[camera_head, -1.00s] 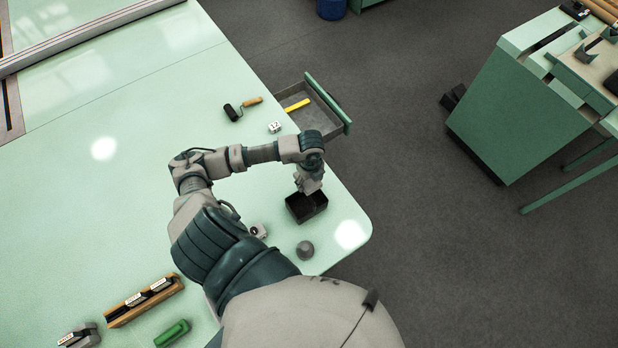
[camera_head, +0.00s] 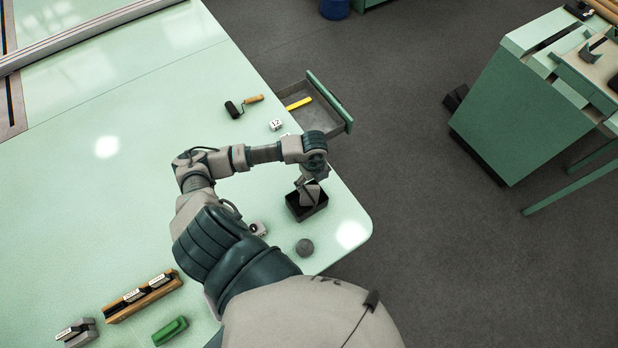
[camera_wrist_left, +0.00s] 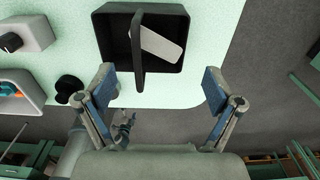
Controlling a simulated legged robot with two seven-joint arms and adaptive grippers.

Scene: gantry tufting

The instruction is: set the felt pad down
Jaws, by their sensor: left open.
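A black open-topped box (camera_head: 297,212) stands near the table's right corner; it also shows at the top of the left wrist view (camera_wrist_left: 105,50). A pale grey flat rectangular piece (camera_wrist_left: 165,46), which may be the felt pad, lies tilted in it. A dark upright strip (camera_wrist_left: 137,55) stands in front of that piece. My left gripper (camera_wrist_left: 158,72) is open, its two blue-padded fingers well apart with nothing between their tips. In the head view my left gripper (camera_head: 310,190) is over the box. My right gripper is out of view.
A roller (camera_head: 235,109) and a white block (camera_head: 276,125) lie farther back, by an open drawer (camera_head: 327,118). A wooden rack (camera_head: 143,297) and a green item (camera_head: 170,331) are at front left. The table's middle left is clear.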

